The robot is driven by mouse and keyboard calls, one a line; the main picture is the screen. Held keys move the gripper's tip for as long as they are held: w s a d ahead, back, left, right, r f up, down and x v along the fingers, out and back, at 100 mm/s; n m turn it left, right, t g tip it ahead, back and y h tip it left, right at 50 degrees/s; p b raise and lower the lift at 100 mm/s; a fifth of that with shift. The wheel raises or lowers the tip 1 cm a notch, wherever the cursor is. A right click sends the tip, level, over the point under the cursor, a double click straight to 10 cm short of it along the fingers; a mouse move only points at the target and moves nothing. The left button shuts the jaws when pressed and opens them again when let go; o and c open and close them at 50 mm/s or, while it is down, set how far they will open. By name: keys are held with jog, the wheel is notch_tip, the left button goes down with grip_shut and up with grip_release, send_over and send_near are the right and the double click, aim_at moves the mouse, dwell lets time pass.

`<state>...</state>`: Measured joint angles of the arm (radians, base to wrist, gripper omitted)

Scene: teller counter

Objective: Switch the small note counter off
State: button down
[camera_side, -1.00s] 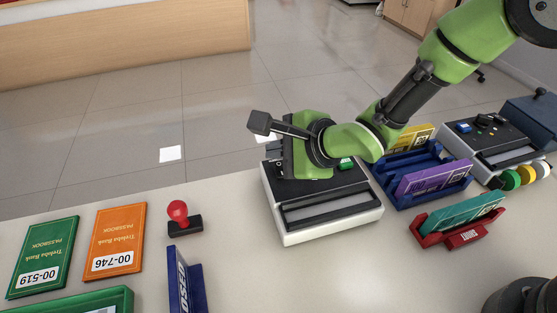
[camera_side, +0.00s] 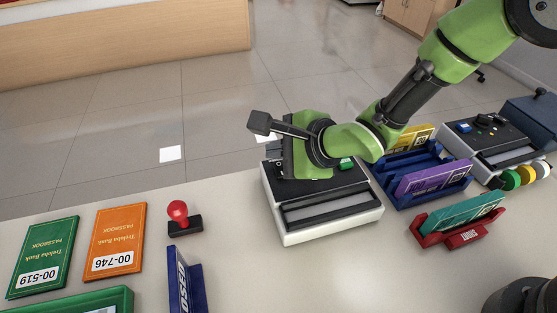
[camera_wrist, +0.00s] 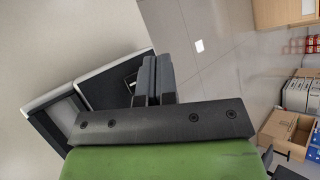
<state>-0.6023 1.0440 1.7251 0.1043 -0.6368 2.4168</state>
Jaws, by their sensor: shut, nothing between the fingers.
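The small note counter (camera_side: 330,221), white with a black top and a note slot at its front, stands on the counter. A green button (camera_side: 346,163) shows on its top. My gripper (camera_side: 272,153) is at the counter's back left corner, low over its top. In the wrist view the note counter (camera_wrist: 98,88) lies left of the fingers. My gripper's two dark fingers (camera_wrist: 153,74) are together with nothing between them. A small dark part with a pale mark (camera_wrist: 130,80) shows just beside the fingers. I cannot tell whether they touch it; the gripper hides part of the top.
A blue rack (camera_side: 408,188) with yellow and purple cards and a red holder (camera_side: 462,234) with a teal card stand right. A larger grey machine (camera_side: 490,140) is behind.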

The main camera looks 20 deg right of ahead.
aim_at(280, 172)
jog(key=shift+f, duration=0.15)
jog(key=shift+f, duration=0.3)
jog(key=shift+w+f, duration=0.1)
jog(key=shift+f, duration=0.2)
dwell(0.6)
dwell(0.3)
jog(key=shift+r, duration=0.75)
jog(key=shift+s+r, duration=0.25)
jog(key=shift+r, duration=1)
jog(key=shift+s+r, duration=0.25)
jog(key=shift+r, duration=1)
